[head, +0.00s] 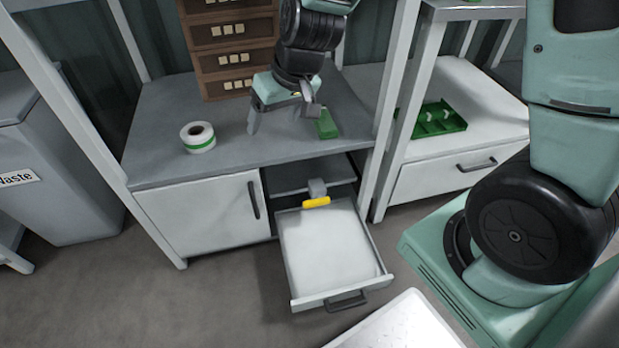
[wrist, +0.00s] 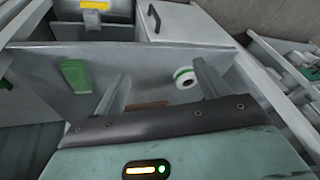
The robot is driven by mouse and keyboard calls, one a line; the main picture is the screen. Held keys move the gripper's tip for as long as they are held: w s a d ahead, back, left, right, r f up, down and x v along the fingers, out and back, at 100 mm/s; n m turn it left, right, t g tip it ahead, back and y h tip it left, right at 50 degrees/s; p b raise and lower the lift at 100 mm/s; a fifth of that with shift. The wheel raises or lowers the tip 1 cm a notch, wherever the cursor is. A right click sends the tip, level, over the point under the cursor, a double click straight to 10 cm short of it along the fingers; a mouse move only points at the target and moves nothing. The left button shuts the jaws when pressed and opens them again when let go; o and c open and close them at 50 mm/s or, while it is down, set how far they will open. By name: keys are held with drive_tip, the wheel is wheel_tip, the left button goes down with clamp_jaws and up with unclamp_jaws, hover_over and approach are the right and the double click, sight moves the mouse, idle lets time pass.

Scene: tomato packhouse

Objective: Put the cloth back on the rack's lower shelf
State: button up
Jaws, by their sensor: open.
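A small green folded-looking item (head: 326,124), possibly the cloth, lies on the grey worktop (head: 165,115) between white posts; I cannot tell for sure what it is. It also shows in the wrist view (wrist: 76,75), left of the fingers. My gripper (head: 282,117) is open and empty above the worktop, with its fingers (wrist: 160,88) pointing down beside the green item, apart from it. I cannot tell which surface is the rack's lower shelf; a white shelf unit (head: 475,95) stands at the right.
A tape roll with a green band (head: 198,137) stands on the worktop, left of my gripper. Brown drawers (head: 235,50) stand behind. Below, a white drawer (head: 330,250) is pulled out, with a yellow-and-grey item (head: 316,202) at its back. A green tray (head: 440,121) sits on the right-hand unit.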

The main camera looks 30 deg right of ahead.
drive_tip(key=s+a+r+n+g+h, duration=0.1)
drive_tip(key=s+a+r+n+g, duration=0.1)
drive_tip(key=s, duration=1)
drive_tip(key=s+a+r+n+g, duration=0.1)
drive_tip(key=s+a+r+n, duration=0.2)
drive_tip(key=s, duration=0.8)
drive_tip(key=shift+s+a+n+g+h, duration=0.4)
drive_tip(key=shift+a+n, duration=0.2)
drive_tip(key=shift+a, duration=0.25)
drive_tip(key=shift+r, duration=0.15)
